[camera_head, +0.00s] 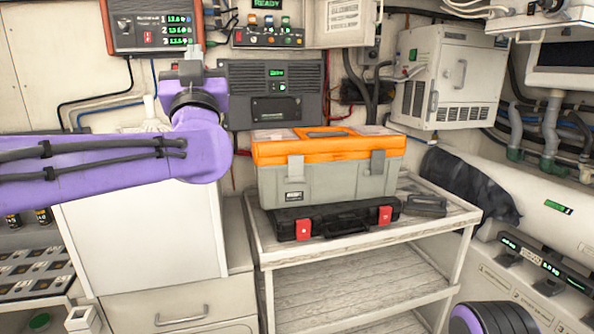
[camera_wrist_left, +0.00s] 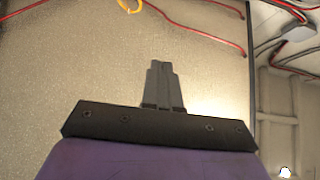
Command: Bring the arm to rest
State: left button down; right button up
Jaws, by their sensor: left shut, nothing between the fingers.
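My left arm comes in from the left in the head view, its purple forearm raised across the left side. My left gripper (camera_head: 188,66) is up in front of the back wall, left of the dark grey panel unit. In the left wrist view its two grey fingers (camera_wrist_left: 163,78) are together, with nothing between them. They point towards a pale, speckled surface with red cables. I cannot tell how far off that surface is. My right gripper is not in view.
A grey toolbox with an orange lid (camera_head: 328,165) sits on a black case (camera_head: 335,219) on a two-level cart (camera_head: 440,221). A white cabinet (camera_head: 450,75) hangs at the upper right. A white panel (camera_head: 150,240) stands below my left forearm. The cart's lower shelf looks bare.

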pick_arm(q)
jog(key=w+a+f+n+g+h, duration=0.2)
jog(key=f+g, duration=0.1)
jog(key=f, duration=1.6)
jog(key=w+a+f+n+g+h, duration=0.15)
jog(key=f+g, duration=0.25)
jog(key=f, duration=1.4)
jog(key=s+a+f+g, duration=0.2)
jog(key=s+f, duration=0.1)
jog(key=f, duration=0.5)
jog(key=s+a+f+g+h, duration=0.1)
jog(key=s+f+g, duration=0.1)
jog(key=s+f, duration=0.35)
jog(key=s+a+f+g, duration=0.1)
jog(key=s+a+f, duration=0.1)
jog(key=f, duration=0.7)
jog(key=s+a+f+g, duration=0.1)
jog(key=s+f+g, duration=0.2)
jog(key=s+f, duration=0.3)
jog(key=s+a+f+g, duration=0.2)
jog(key=s+f, duration=0.5)
jog(key=s, duration=0.7)
jog(key=s+a+f+g, duration=0.2)
jog(key=s+f+g, duration=0.2)
jog(key=s+f, duration=0.3)
jog(key=s, duration=0.3)
jog(key=shift+s+g+y, duration=0.3)
jog(key=shift+s+y, duration=0.05)
jog(key=shift+s, duration=0.05)
